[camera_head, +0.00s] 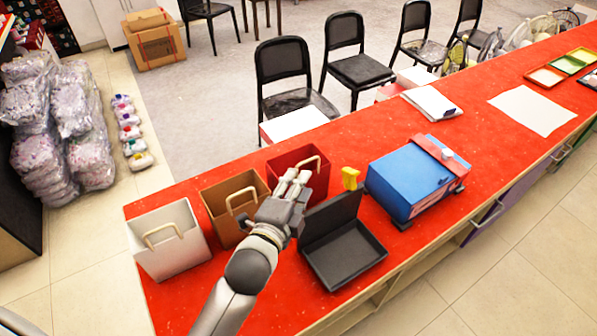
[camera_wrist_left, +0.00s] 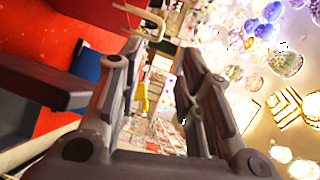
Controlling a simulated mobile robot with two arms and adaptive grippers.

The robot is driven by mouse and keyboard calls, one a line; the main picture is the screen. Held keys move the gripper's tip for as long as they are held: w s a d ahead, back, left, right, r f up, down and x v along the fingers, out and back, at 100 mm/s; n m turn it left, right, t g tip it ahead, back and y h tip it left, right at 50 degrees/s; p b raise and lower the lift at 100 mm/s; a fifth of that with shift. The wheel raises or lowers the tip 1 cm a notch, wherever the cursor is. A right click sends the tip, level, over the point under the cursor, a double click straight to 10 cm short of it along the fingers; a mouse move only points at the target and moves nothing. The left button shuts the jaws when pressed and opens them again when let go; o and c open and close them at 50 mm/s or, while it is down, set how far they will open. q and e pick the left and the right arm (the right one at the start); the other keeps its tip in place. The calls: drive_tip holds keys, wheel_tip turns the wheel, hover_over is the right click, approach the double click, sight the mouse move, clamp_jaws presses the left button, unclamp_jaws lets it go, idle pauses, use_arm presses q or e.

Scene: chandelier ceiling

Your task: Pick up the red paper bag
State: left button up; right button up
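The red paper bag (camera_head: 283,164) stands upright on the red counter, at the right end of a row of three bags, with a beige loop handle on its front. My left gripper (camera_head: 295,177) is in front of it and hides part of its front and handle. In the left wrist view, my left gripper's fingers (camera_wrist_left: 160,55) are apart with nothing between them. The beige handle (camera_wrist_left: 152,22) and part of the dark red bag (camera_wrist_left: 98,10) show beyond the fingertips. I cannot tell whether a finger touches the bag. My right gripper is not in view.
A brown bag (camera_head: 224,208) and a white bag (camera_head: 170,254) stand to the left on the counter (camera_head: 180,307). An open black box (camera_head: 345,254), a small yellow object (camera_head: 350,178) and a blue box (camera_head: 405,183) are to the right. Chairs stand behind.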

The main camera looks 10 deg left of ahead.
use_arm(q)
drive_tip(key=w+d+f+p, duration=0.1)
drive_tip(key=w+p, duration=0.1)
drive_tip(key=w, duration=0.7)
drive_tip(key=shift+w+d+f, duration=0.25)
drive_tip(key=shift+d+f, duration=0.05)
drive_tip(key=c, duration=0.6)
clamp_jaws()
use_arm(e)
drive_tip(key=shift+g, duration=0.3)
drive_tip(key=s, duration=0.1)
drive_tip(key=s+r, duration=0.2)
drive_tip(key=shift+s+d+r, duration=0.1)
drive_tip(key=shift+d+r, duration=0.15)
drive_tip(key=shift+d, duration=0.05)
